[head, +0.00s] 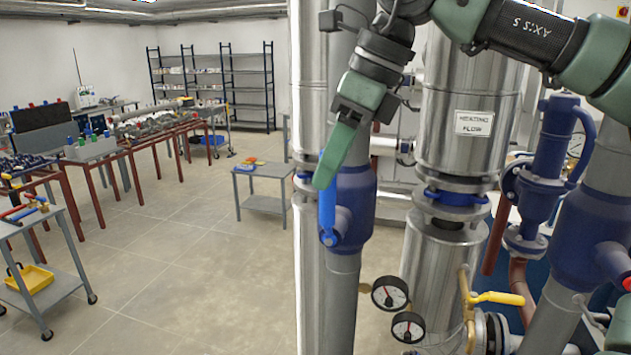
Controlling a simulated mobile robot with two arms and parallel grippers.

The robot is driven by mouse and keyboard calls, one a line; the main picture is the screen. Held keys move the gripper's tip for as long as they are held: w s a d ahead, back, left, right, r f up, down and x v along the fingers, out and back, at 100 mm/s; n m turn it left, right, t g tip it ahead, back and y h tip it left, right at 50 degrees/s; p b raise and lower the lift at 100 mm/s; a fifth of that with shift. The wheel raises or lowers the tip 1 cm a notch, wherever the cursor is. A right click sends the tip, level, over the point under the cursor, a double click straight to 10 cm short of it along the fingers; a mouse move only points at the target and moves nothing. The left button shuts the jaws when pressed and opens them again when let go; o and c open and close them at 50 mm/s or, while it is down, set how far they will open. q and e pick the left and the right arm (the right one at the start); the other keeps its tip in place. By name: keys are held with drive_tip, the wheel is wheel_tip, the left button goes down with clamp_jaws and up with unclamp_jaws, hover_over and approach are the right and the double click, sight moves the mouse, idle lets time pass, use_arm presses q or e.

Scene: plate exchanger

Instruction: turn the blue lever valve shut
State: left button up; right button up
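The blue lever (327,212) stands upright, in line with its pipe, on the front left of a dark blue valve body (357,208). My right gripper (324,182) comes down from the upper right, and its green fingertips overlap the upper end of the lever in the head view. The fingers show side-on as one green shape, so I cannot tell whether they are open, or whether they touch the lever or are just in front of it. My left gripper is not in view.
A steel column labelled heating flow (472,123) stands right of the valve. A yellow lever (497,298) and two gauges (390,293) sit lower down. Another blue valve (590,230) is at the right. A small grey table (262,172) is behind; open floor lies left.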

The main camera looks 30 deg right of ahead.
sight(320, 223)
drive_tip(key=p+x, duration=0.1)
drive_tip(key=x, duration=0.3)
drive_tip(key=shift+w+d+f, duration=0.1)
drive_tip(key=shift+w+f, duration=0.05)
drive_tip(key=shift+w, duration=0.05)
drive_tip(key=shift+s, duration=0.1)
clamp_jaws()
idle(1.1)
